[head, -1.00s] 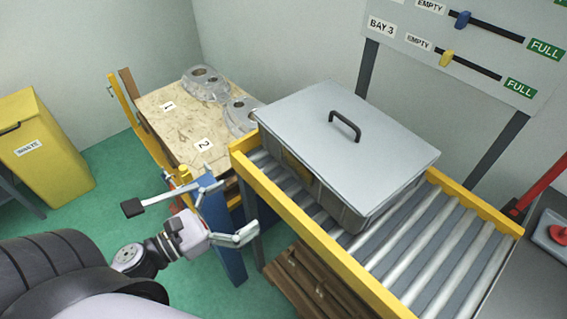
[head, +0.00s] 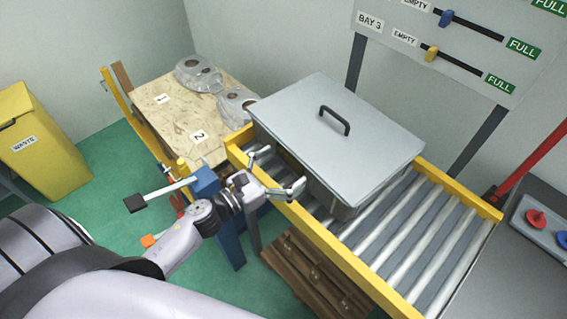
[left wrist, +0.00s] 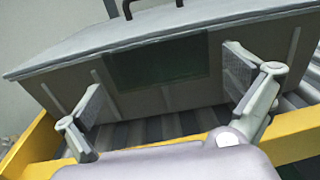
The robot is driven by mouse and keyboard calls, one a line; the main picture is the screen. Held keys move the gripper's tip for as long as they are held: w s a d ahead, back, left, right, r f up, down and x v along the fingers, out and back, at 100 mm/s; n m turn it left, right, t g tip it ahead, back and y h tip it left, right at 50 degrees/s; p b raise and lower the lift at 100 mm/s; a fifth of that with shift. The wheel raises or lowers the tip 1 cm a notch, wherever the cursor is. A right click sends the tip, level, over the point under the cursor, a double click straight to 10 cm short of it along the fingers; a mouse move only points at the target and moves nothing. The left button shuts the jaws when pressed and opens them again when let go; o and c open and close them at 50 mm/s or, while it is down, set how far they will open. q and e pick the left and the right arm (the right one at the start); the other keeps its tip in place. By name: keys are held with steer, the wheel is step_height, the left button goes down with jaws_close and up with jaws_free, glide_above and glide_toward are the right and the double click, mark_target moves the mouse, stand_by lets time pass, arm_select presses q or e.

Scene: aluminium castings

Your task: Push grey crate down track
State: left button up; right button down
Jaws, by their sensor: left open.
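The grey crate (head: 335,135), closed with a flat lid and a dark handle, sits on the roller track (head: 415,240) between its yellow rails, at the track's far left part. My left gripper (head: 278,172) is open and empty at the near yellow rail, facing the crate's near side. In the left wrist view the crate's side (left wrist: 150,75) with a dark greenish panel fills the space beyond the open fingers (left wrist: 165,100). I cannot tell whether the fingers touch it. My right gripper is not in view.
A wooden table (head: 180,115) with metal castings (head: 200,75) stands left of the track. A yellow waste bin (head: 40,145) is at the far left. A slider board (head: 460,45) stands behind. Bare rollers lie right of the crate. A wooden pallet (head: 315,275) is below.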

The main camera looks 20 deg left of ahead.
arm_select(q)
steer(key=shift+c, duration=0.6)
steer(key=c, duration=1.6)
steer(key=shift+o, duration=0.2)
